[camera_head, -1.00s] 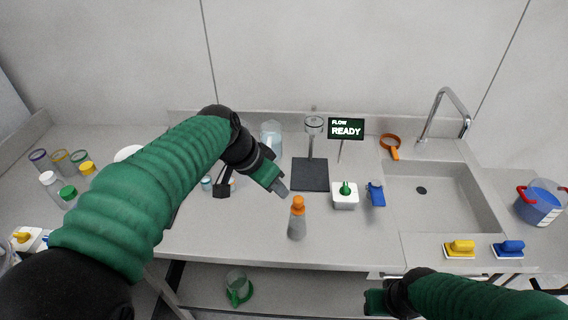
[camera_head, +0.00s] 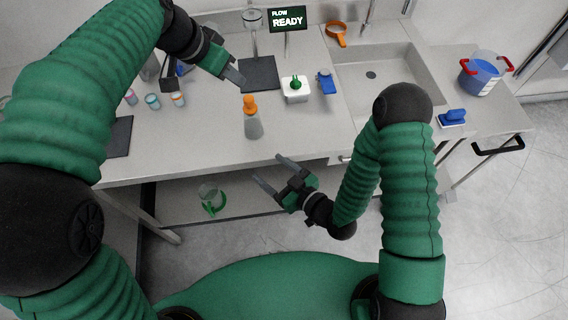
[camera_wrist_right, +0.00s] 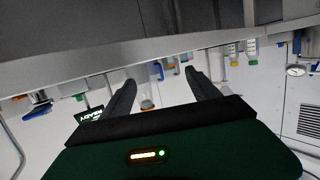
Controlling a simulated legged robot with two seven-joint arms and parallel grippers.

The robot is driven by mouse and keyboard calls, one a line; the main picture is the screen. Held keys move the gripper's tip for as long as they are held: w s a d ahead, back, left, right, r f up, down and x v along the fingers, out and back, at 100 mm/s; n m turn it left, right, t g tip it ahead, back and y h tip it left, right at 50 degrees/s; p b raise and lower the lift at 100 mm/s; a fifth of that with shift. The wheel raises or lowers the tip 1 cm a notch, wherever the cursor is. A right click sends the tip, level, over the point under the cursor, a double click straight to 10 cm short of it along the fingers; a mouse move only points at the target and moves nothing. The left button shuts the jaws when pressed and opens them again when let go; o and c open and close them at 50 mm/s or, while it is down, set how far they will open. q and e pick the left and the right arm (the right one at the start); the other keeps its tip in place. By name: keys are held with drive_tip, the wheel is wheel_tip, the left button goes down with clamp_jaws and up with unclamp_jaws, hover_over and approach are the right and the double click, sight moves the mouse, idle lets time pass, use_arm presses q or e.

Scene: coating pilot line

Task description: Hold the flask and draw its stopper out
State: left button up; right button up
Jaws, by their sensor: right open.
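The flask (camera_head: 254,127) is a grey cone standing upright near the front edge of the bench in the head view. Its orange stopper (camera_head: 249,103) sits in the neck. My left gripper (camera_head: 237,78) is up and left of the stopper in the picture, apart from it; its fingers are seen edge-on, so the gap is unclear. My right gripper (camera_head: 269,171) is open and empty in front of the bench edge, below the flask in the picture.
Behind the flask are a dark stand plate (camera_head: 259,75), a white block with a green knob (camera_head: 296,90) and a blue clip-like item (camera_head: 326,83). Small jars (camera_head: 152,101) are left. The sink (camera_head: 372,75) is right. A green-handled jug (camera_head: 211,199) is on the lower shelf.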

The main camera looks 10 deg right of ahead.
sight(257, 129)
drive_tip(key=w+a+m+t, duration=0.1)
drive_tip(key=w, duration=0.4)
drive_tip(key=w+a+r+m+t+h, duration=0.1)
drive_tip(key=w, duration=0.4)
drive_tip(key=w+a+t+h, duration=0.1)
drive_tip(key=w+t, duration=0.1)
drive_tip(key=w, duration=0.3)
drive_tip(key=shift+w+a+r+m, duration=0.3)
drive_tip(key=shift+w+r+m, duration=0.1)
use_arm(q)
drive_tip(key=shift+w+a+f, duration=0.15)
drive_tip(key=shift+a, duration=0.25)
use_arm(e)
drive_tip(key=shift+a, duration=0.1)
drive_tip(key=shift+c, duration=1)
clamp_jaws()
